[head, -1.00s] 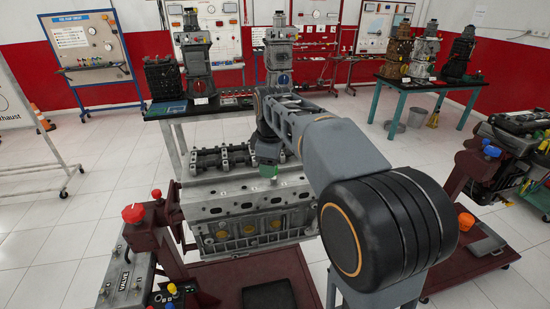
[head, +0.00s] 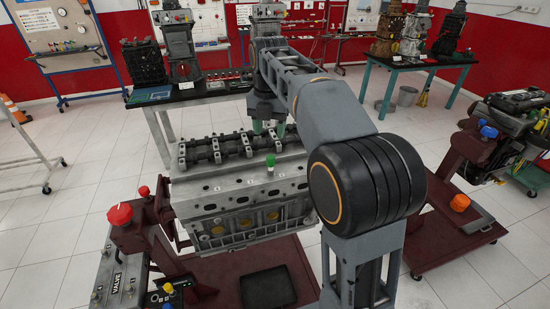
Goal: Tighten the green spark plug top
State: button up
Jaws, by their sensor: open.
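The green spark plug top (head: 270,161) stands upright on the top face of the grey engine block (head: 240,190), right of its middle. My gripper (head: 269,127) hangs from the end of my arm, behind and above the plug top in the picture. Its two greenish fingertips are spread apart with nothing visible between them. The gripper and plug top look apart. Part of the block's right end is hidden behind my arm.
A shaft assembly (head: 215,147) runs along the block's back edge, close to my gripper. A red knob (head: 119,214) stands on the control box at left. A black tray (head: 268,289) lies on the dark red base in front.

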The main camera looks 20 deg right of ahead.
aim_at(270, 157)
notch_tip(270, 157, down, 10)
jog(key=shift+f, duration=0.1)
dwell(0.4)
jog(key=shift+c, duration=0.3)
